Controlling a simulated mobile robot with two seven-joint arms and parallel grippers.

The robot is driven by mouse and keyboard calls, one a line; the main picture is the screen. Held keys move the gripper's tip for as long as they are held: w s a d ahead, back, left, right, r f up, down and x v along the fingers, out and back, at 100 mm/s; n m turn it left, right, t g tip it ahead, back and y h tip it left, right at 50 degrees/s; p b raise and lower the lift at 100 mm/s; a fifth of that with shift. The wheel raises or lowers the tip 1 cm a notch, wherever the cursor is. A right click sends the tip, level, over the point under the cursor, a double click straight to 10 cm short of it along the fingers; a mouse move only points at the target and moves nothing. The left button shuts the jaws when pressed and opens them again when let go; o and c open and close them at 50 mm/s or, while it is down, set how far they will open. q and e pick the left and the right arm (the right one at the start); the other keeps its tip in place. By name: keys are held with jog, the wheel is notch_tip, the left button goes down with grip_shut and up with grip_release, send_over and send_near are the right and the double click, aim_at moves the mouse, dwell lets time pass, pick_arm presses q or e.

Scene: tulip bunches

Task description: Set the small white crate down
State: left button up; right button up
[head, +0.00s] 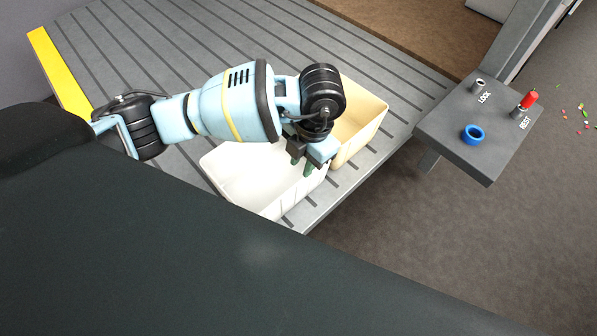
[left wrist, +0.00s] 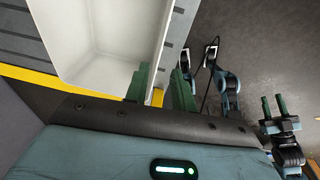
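The small white crate (head: 240,172) appears to rest on the grooved grey bed (head: 180,50), near its front right edge. It looks upright and empty; its near side is partly hidden. It also fills the upper left of the left wrist view (left wrist: 100,45). My left gripper (head: 302,164) is at the crate's right side, its green fingers apart. In the left wrist view the left gripper (left wrist: 160,87) has one finger over the crate's inside and one beyond the rim, with a visible gap. My right gripper (left wrist: 275,105) is off to the right, fingers apart and empty.
A cream crate (head: 372,130) stands just beyond the white one, close to my left gripper. A grey panel (head: 450,135) with a blue ring (head: 473,134) and a red-tipped peg (head: 528,100) is to the right. The bed behind the crates is clear.

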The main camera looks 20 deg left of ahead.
pick_arm(q)
jog(key=shift+w+d+r, duration=0.1)
jog(key=shift+d+r, duration=0.1)
jog(key=shift+r, duration=1.2)
